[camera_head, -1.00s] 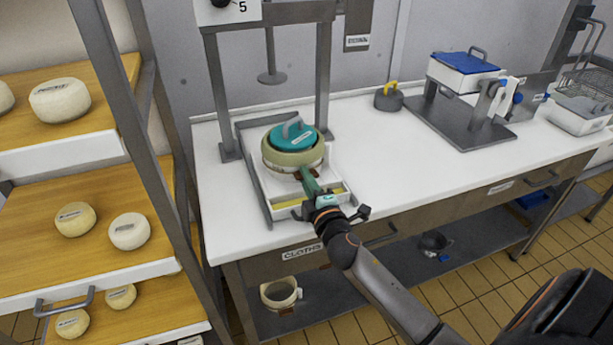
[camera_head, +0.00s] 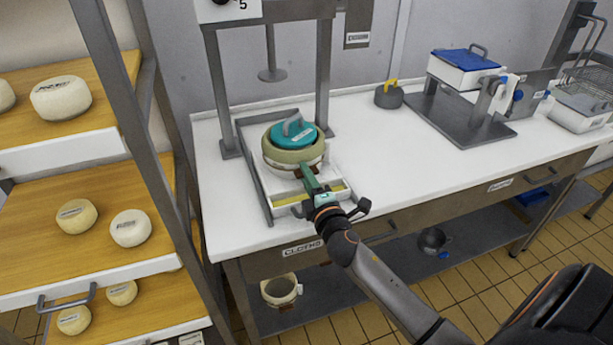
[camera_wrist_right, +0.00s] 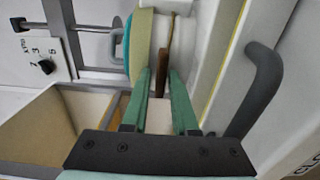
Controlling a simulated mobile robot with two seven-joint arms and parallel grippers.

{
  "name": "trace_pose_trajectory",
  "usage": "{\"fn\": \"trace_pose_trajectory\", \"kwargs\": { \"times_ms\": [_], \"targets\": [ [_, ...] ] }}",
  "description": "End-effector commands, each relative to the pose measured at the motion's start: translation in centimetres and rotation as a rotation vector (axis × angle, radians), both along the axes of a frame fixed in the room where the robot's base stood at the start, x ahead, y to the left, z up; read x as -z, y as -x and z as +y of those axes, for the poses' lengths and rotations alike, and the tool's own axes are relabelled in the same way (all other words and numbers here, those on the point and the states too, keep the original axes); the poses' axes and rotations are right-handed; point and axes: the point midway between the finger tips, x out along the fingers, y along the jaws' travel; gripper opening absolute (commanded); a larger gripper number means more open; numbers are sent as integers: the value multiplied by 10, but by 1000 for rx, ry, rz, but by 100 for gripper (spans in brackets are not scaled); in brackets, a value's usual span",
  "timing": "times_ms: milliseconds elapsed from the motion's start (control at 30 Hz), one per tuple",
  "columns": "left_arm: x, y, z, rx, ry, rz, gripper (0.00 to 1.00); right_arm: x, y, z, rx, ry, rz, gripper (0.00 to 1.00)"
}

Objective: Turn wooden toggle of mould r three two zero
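The brown wooden toggle (camera_wrist_right: 163,62) is on the mould's side facing me, pointing outward in the wrist view. My right gripper (camera_head: 307,175) reaches it from the front, with green fingers. In the wrist view my right gripper (camera_wrist_right: 161,80) has a finger on each side of the toggle, with a gap still showing. Contact cannot be told. My left gripper is not in view.
A press frame (camera_head: 323,80) stands around the mould. A drawer handle (camera_head: 380,236) is below the table edge near my wrist. A grey weight (camera_head: 388,95) and blue-lidded box (camera_head: 462,70) stand right on the white table. A cheese rack (camera_head: 150,140) stands left. The table's middle is clear.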

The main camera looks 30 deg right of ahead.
Motion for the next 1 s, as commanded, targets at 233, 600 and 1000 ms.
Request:
{"fn": "trace_pose_trajectory", "kwargs": {
  "times_ms": [233,600,1000],
  "targets": [
    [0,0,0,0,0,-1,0,0,0,0,0,-1,0,45],
    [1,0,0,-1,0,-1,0,2,18,5,-1,-3,2,45],
    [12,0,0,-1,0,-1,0,3,91,22,0,-4,3,45]
  ]
}}
